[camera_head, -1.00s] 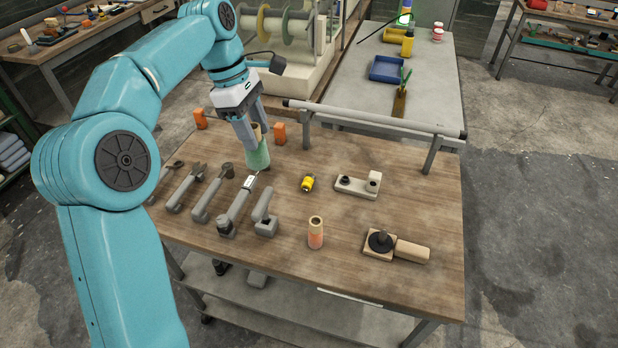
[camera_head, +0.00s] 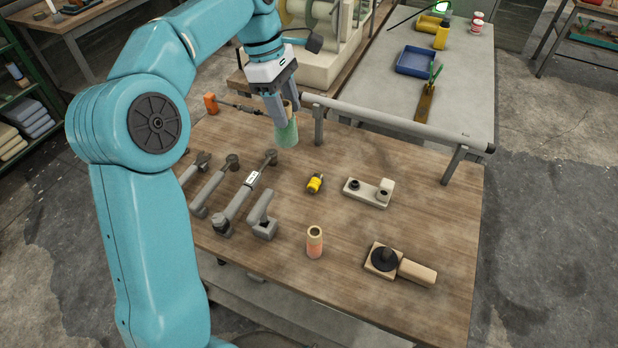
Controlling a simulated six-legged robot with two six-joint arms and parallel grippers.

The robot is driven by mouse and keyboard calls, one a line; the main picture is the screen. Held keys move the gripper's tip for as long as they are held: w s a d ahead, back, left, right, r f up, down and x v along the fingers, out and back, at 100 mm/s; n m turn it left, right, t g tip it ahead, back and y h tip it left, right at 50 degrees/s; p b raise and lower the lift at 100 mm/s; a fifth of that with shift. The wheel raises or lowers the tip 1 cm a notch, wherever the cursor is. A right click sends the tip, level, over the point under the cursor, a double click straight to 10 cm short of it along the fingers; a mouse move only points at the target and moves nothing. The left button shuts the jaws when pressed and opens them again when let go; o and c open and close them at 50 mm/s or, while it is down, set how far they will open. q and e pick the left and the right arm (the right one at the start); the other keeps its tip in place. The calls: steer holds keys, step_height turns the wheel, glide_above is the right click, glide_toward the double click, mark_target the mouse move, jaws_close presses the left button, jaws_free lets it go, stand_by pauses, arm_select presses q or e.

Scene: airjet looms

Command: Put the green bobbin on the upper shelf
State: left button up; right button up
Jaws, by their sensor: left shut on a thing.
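The green bobbin (camera_head: 287,135) is upright at the back of the wooden worktable (camera_head: 345,285). My left gripper (camera_head: 283,112) points down from above and is shut on the bobbin's upper part, with a finger on either side. I cannot tell whether its base touches the table or hangs just above it. My right gripper is out of view. A green-framed shelf unit (camera_head: 22,70) with folded cloths is at the far left, only partly in view; I cannot tell whether it holds the upper shelf.
A grey rail (camera_head: 400,122) runs along the table's back edge. Grey hand tools (camera_head: 238,205), a yellow part (camera_head: 315,183), an orange bobbin (camera_head: 314,242), a grey block fixture (camera_head: 369,192) and a wooden-handled tool (camera_head: 415,271) lie in front. A blue tray (camera_head: 415,60) stands behind.

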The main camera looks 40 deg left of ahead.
arm_select(q)
steer(key=shift+s+d+f+b, duration=0.1)
steer(key=shift+f+b, duration=0.15)
steer(key=shift+f, duration=4.6)
steer(key=shift+s+f+b, duration=0.1)
steer(key=shift+f+b, duration=0.1)
steer(key=shift+f, duration=4.65)
steer(key=shift+f, duration=0.15)
steer(key=o, duration=1.1)
